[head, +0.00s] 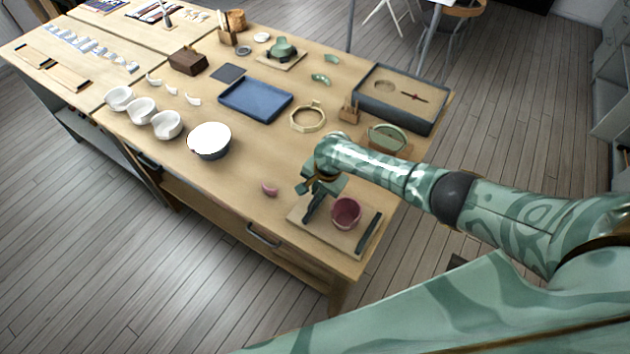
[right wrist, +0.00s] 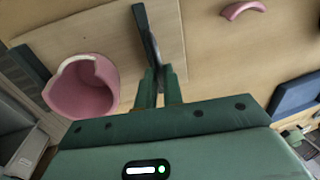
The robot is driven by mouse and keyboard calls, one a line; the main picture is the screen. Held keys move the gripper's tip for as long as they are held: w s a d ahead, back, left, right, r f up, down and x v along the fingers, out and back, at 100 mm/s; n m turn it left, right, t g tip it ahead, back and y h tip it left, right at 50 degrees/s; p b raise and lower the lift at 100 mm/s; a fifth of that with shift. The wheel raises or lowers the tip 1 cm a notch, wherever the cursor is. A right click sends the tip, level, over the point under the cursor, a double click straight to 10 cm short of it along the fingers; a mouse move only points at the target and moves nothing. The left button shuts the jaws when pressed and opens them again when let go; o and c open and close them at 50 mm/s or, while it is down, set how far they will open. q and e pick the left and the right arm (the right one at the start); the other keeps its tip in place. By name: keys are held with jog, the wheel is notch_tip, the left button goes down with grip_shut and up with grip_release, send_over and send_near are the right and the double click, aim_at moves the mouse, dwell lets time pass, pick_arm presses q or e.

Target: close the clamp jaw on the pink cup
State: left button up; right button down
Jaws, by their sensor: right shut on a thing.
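The pink cup (head: 345,213) stands on a wooden clamp board (head: 328,236) at the table's near corner. Its rim has a gap, clear in the right wrist view (right wrist: 82,95). A dark fixed bar (head: 369,233) lies on the cup's right. The movable clamp jaw (head: 311,211), a dark upright plate, is on the cup's left; it also shows in the right wrist view (right wrist: 147,38). My right gripper (right wrist: 160,82) is shut on this jaw. A strip of bare board shows between jaw and cup. My left gripper is out of view.
A pink shard (head: 269,190) lies left of the board.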

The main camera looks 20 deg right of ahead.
jog(key=shift+w+d+r, duration=0.1)
jog(key=shift+w+r, duration=0.1)
jog(key=shift+w, duration=0.05)
jog(key=c, duration=1.5)
grip_release()
jog(key=shift+s, duration=0.1)
jog(key=shift+f, duration=0.15)
jog(key=shift+s, duration=0.1)
jog(key=r+p, duration=0.2)
jog(key=r, duration=0.3)
jog(key=s+d+r+p, duration=0.1)
jog(key=r+p, duration=0.2)
jog(key=r, duration=0.2)
jog(key=s+d+r+p, duration=0.1)
jog(key=r+p, duration=0.2)
jog(key=r, duration=0.3)
jog(key=shift+s, duration=0.25)
jog(key=shift+w, duration=0.1)
